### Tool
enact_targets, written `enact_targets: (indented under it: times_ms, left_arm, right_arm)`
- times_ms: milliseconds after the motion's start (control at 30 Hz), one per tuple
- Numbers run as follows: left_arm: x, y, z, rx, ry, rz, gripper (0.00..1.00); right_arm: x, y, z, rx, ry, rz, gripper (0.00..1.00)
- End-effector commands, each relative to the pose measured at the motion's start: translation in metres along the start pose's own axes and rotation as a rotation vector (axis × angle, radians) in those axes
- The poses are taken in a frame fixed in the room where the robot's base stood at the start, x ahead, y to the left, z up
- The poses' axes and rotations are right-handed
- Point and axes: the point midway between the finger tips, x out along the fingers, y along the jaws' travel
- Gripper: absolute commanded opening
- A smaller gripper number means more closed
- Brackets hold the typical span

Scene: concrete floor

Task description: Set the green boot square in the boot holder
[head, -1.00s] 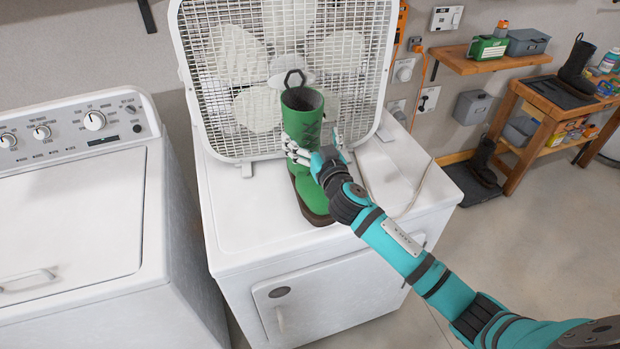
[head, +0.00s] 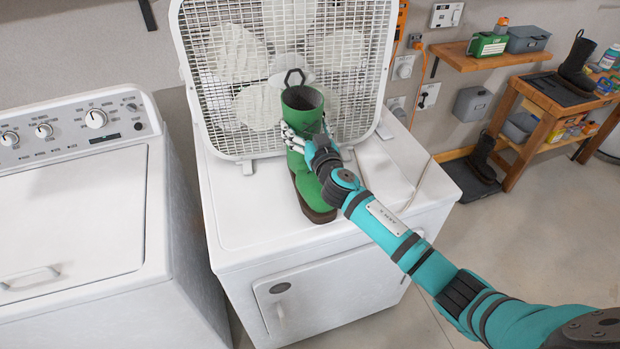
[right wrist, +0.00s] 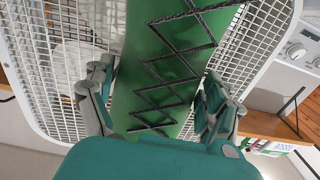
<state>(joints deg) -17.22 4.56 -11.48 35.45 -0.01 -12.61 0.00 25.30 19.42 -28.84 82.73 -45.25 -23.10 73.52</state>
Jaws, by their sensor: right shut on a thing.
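The green boot (head: 311,188) stands upright on the white dryer top, with its brown sole down and a dark loop at its top. My right gripper (head: 303,138) is shut on the boot's shaft. In the right wrist view the fingers (right wrist: 158,78) lie on both sides of the green shaft (right wrist: 163,50) with its dark zigzag lacing. A dark tray (head: 553,90) on the wooden bench holds a black boot (head: 577,62). A dark mat or tray (head: 468,184) on the floor holds a dark boot (head: 482,158). I cannot tell which is the boot holder. My left gripper is out of view.
A white box fan (head: 225,75) stands right behind the boot. The dryer (head: 250,225) has free top around the boot, with a pale cord at right. A washer (head: 75,220) is at left. A wall shelf (head: 480,65) hangs at right. Open floor lies before the bench.

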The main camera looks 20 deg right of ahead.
Motion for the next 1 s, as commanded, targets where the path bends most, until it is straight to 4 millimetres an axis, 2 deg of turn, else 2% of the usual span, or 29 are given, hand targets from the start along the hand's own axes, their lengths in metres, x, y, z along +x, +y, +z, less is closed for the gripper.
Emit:
enact_targets:
  times_ms: [33, 133, 167, 500, 1000]
  left_arm:
    - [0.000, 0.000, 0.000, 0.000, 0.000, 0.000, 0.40]
    - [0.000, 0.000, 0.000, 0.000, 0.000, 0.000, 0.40]
    - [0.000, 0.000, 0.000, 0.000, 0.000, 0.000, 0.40]
    - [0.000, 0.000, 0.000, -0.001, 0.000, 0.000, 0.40]
    - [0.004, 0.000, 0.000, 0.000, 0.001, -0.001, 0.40]
  right_arm:
    - [0.000, 0.000, 0.000, 0.000, -0.001, 0.001, 0.42]
    - [0.000, 0.000, 0.000, 0.000, -0.001, 0.001, 0.29]
    - [0.001, 0.000, -0.003, 0.000, 0.005, 0.000, 0.28]
    - [0.001, 0.000, -0.006, 0.001, 0.005, 0.001, 0.28]
    - [0.001, -0.001, -0.040, -0.001, 0.009, -0.001, 0.28]
